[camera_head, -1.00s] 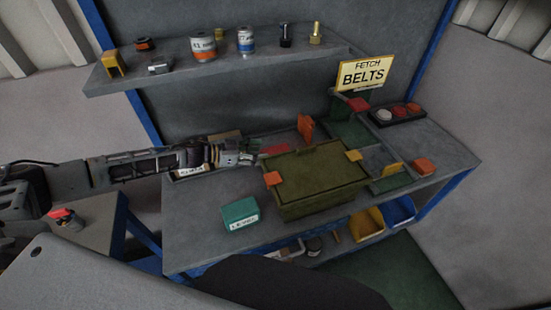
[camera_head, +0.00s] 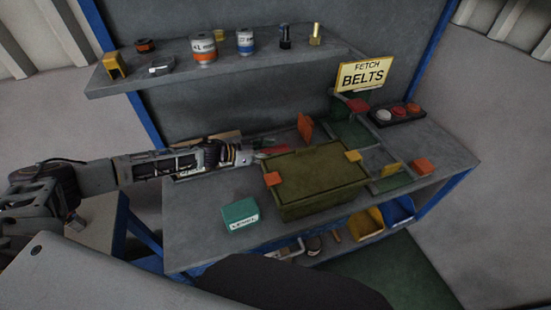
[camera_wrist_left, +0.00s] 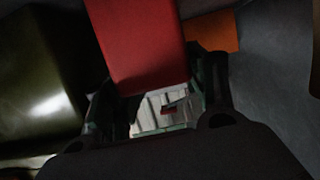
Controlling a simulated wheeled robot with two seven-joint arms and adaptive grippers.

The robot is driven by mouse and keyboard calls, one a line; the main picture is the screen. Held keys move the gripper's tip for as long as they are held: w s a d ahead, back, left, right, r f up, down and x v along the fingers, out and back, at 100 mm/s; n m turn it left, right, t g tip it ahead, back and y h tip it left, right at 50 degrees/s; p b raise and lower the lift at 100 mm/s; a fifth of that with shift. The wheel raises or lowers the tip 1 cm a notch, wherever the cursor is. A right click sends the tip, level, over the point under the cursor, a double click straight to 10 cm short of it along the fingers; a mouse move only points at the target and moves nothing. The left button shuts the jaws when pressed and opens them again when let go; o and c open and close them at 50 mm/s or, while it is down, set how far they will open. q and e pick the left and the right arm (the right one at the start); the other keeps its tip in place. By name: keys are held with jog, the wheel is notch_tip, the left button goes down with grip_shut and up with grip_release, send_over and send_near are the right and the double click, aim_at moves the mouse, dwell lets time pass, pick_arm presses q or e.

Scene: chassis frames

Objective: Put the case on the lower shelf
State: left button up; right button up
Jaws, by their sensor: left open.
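An olive-green lidded case (camera_head: 318,180) with orange corner latches sits on the workbench top (camera_head: 195,225). The lower shelf (camera_head: 325,256) under the bench is partly hidden by the bench top. My left gripper (camera_head: 255,155) is open behind the case's left end, by a flat red object (camera_head: 273,150). In the left wrist view, the red object (camera_wrist_left: 140,45) reaches between the open fingers (camera_wrist_left: 160,100), and an olive surface (camera_wrist_left: 35,80) shows on the left. Contact with the red object cannot be told. My right gripper is not in view.
A teal box (camera_head: 240,215) stands left of the case. A yellow bin (camera_head: 365,222) and a blue bin (camera_head: 400,210) sit below the bench, with small parts left of them. An upper shelf (camera_head: 120,87) holds cans and fittings. A "FETCH BELTS" sign (camera_head: 364,74) stands behind.

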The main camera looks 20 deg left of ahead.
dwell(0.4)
pick_arm(q)
jog(key=c, duration=1)
jog(key=shift+r, duration=0.15)
jog(key=shift+c, duration=0.2)
notch_tip(320, 180, up, 8)
jog(key=shift+f+p, duration=0.1)
jog(key=shift+p, duration=0.6)
notch_tip(320, 180, up, 2)
jog(key=shift+p, duration=0.3)
